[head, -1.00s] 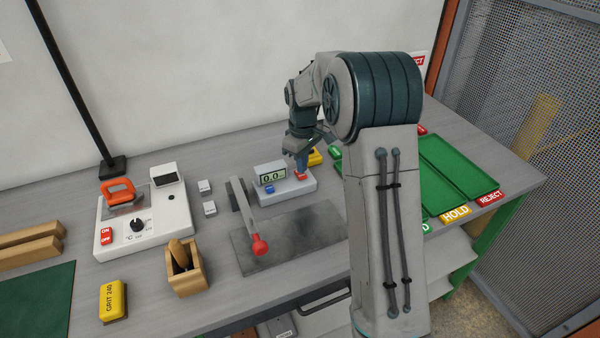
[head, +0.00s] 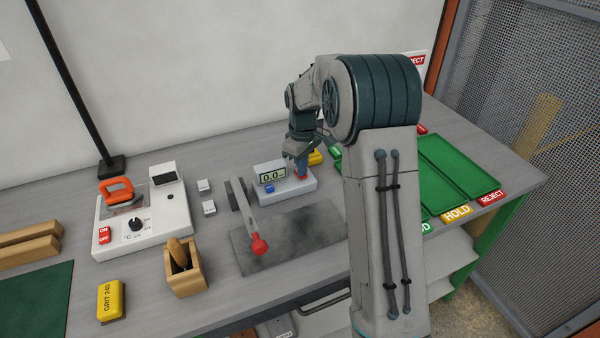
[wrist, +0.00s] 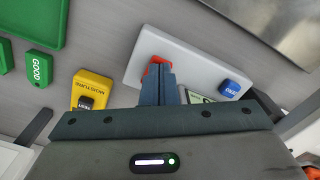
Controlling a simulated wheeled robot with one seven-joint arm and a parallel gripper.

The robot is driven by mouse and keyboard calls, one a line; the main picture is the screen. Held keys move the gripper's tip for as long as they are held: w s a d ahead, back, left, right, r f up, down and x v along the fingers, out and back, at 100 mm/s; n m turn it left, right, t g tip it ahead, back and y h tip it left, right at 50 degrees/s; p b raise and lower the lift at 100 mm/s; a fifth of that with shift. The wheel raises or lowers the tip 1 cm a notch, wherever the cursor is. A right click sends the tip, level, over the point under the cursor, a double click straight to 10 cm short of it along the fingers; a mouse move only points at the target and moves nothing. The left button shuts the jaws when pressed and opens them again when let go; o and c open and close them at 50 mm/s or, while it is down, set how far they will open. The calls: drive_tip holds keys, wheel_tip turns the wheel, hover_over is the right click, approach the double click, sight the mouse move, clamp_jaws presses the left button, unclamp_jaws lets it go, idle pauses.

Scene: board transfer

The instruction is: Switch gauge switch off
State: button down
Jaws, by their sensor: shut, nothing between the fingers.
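The gauge (head: 290,189) is a pale grey box on the bench, with a small display (head: 272,177) reading 0.0. Its blue ZERO button (head: 269,189) sits at the front left, and it also shows in the wrist view (wrist: 229,88). A red switch (wrist: 150,70) on the gauge is partly hidden behind my fingers in the wrist view. My gripper (wrist: 160,70) is shut and empty, with its fingertips over or against the red switch. I cannot tell whether they touch. In the head view my gripper (head: 302,170) points down at the gauge's right part.
A yellow moisture meter (wrist: 91,90) lies close beside the gauge. A lever with a red knob (head: 260,245) and a dark plate (head: 300,235) are in front. Green trays (head: 455,168) stand right. A heater unit (head: 170,215) and wooden holder (head: 187,278) stand left.

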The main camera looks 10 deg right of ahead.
drive_tip(key=shift+f, duration=0.35)
drive_tip(key=shift+r, duration=0.1)
drive_tip(key=shift+r+p, duration=2.35)
drive_tip(key=shift+r, duration=1.1)
drive_tip(key=s+r+m+t, duration=0.1)
drive_tip(key=s+r+m, duration=0.1)
drive_tip(key=s+r, duration=0.45)
drive_tip(key=s+r+m+t, duration=0.15)
drive_tip(key=s+r, duration=0.25)
drive_tip(key=s, duration=0.6)
drive_tip(key=s+f+m+t, duration=0.1)
drive_tip(key=s+m, duration=0.3)
drive_tip(key=s, duration=1)
drive_tip(key=shift+s+m, duration=0.3)
drive_tip(key=shift+m, duration=0.05)
